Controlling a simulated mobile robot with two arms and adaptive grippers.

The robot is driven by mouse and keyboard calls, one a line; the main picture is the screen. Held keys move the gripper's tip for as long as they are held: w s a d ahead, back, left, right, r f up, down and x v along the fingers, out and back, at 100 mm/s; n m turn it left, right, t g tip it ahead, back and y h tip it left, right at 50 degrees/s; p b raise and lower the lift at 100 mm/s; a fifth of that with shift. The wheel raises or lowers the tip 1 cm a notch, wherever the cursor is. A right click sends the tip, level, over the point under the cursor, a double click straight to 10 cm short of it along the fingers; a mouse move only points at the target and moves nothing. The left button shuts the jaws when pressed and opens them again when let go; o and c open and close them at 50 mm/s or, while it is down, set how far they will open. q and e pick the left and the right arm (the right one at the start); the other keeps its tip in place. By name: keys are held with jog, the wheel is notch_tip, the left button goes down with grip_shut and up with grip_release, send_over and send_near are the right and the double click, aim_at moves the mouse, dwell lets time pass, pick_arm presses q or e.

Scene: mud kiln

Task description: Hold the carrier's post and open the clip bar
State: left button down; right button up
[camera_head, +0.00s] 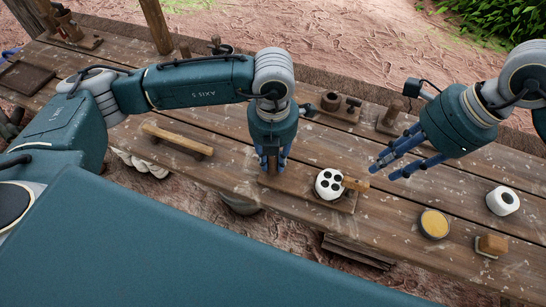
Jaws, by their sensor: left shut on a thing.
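The carrier (344,205) is a flat wooden board near the front edge of the table. A white round piece with several black holes (329,184) lies on it. A short light-wood bar, which looks like the clip bar (355,184), sits at the right side of the white piece. My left gripper (273,161) points down at the carrier's left end and is shut on its wooden post, which is mostly hidden between the fingers. My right gripper (384,172) is open and empty, above and to the right of the clip bar, with its fingers pointing left.
A yellow-filled round dish (434,224), a white roll-like piece (502,201) and a small wooden block (491,245) lie to the right. A wooden rail (178,140) lies to the left.

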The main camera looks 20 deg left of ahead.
aim_at(358, 183)
dwell(0.3)
jog(key=shift+o, duration=0.9)
jog(key=a+f, duration=0.1)
jog(key=f, duration=0.2)
jog(key=a+f+m, duration=0.1)
jog(key=f, duration=0.2)
jog(key=s+a+f+m, duration=0.1)
jog(key=f, duration=0.2)
jog(key=shift+a+f, duration=0.25)
jog(key=shift+c, duration=0.5)
grip_shut()
